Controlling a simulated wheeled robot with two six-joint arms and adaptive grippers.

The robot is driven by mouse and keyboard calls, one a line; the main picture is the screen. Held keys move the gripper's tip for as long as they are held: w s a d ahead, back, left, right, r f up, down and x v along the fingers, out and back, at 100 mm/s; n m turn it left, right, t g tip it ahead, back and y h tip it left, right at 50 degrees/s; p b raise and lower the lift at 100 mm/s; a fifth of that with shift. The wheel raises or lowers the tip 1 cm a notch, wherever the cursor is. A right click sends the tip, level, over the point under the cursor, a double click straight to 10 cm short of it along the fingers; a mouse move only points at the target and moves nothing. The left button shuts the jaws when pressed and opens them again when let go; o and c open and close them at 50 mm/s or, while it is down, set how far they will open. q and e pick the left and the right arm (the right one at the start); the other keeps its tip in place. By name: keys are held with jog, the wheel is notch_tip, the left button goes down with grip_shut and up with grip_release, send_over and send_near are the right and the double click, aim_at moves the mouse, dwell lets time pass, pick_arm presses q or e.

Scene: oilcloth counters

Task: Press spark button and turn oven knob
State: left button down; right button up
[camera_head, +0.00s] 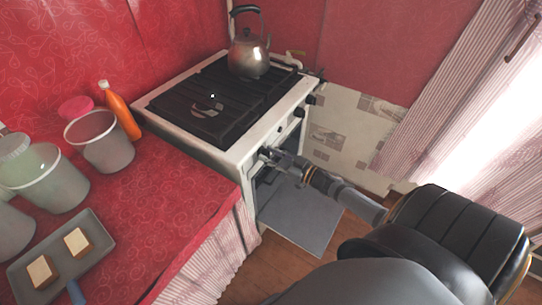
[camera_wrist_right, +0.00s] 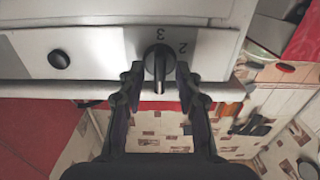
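The white stove (camera_head: 185,136) stands in the corner with its oven door (camera_head: 300,217) hanging open. My right gripper (camera_head: 272,156) is at the near end of its front panel. In the right wrist view a black oven knob (camera_wrist_right: 158,64) has its grip bar upright, with the marks 2 and 3 beside it. The right gripper's fingers (camera_wrist_right: 158,82) are open, one on each side of the knob, with small gaps seeming to show. A round black button (camera_wrist_right: 59,60), likely the spark button, is left of the knob. My left gripper is out of view.
A kettle (camera_head: 249,56) stands at the back of the stove top. The red counter (camera_head: 175,195) on the left holds grey buckets (camera_head: 104,152), an orange bottle (camera_head: 121,117) and a tray (camera_head: 88,262). The open oven door sticks out below my right gripper.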

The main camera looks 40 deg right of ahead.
grip_shut()
jog(key=n+p, duration=0.1)
jog(key=n, duration=0.4)
jog(key=shift+a+n, duration=0.1)
jog(key=shift+n, duration=0.2)
jog(key=n+p, duration=0.1)
jog(key=n, duration=0.5)
jog(key=shift+s+a+f, duration=0.1)
jog(key=shift+f, duration=0.05)
jog(key=shift+n, duration=0.3)
dwell(0.4)
grip_release()
jog(key=v, duration=1.2)
